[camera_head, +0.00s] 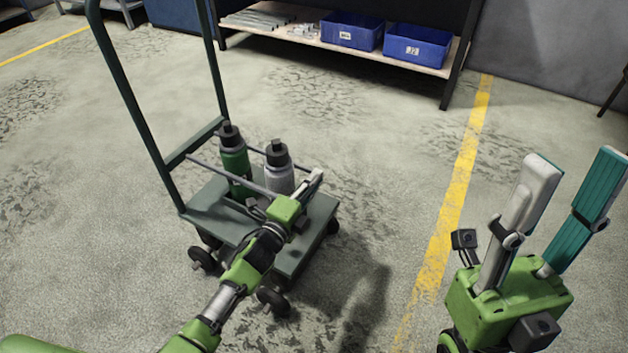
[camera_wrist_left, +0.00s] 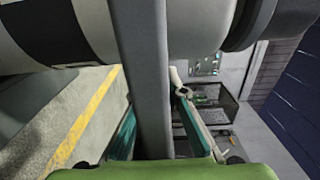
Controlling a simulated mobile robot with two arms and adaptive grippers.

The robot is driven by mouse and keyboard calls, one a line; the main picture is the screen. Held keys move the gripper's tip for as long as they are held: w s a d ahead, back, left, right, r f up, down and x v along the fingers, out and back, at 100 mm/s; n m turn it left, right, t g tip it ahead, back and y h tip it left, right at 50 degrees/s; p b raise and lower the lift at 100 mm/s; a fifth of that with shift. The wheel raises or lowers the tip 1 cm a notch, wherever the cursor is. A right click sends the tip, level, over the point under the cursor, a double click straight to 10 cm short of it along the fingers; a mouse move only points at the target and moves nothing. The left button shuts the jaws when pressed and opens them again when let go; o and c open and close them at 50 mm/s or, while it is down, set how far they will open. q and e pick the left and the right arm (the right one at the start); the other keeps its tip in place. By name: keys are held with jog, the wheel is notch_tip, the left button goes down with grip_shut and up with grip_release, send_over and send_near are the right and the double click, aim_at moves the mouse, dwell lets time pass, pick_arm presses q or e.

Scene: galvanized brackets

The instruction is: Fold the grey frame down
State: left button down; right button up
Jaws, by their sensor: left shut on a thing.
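The grey frame (camera_head: 232,176) is a set of thin bars around the bottles on a green cart (camera_head: 218,212); it stands raised above the deck. A green bottle (camera_head: 234,165) and a pale grey bottle (camera_head: 279,175), both with black tops, stand inside it. My left gripper (camera_head: 312,181) is at the frame's right side, beside the pale bottle. In the left wrist view a grey bar of the frame (camera_wrist_left: 148,70) runs between its teal fingers, which are shut on it; the pale bottle (camera_wrist_left: 190,30) is close behind. My right gripper (camera_head: 578,165) is open and empty, right of the cart.
The cart's tall dark handle (camera_head: 128,92) rises on the left. A yellow floor line (camera_head: 453,200) runs right of the cart. A shelf (camera_head: 270,28) with blue bins (camera_head: 416,48) stands at the back. The floor between cart and right gripper is clear.

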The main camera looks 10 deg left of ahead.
pick_arm(q)
jog(key=shift+s+a+f, duration=0.1)
jog(key=shift+f, duration=0.4)
jog(key=c, duration=2)
grip_release()
jog(key=shift+f, duration=0.1)
jog(key=shift+r, duration=0.2)
jog(key=v, duration=1.2)
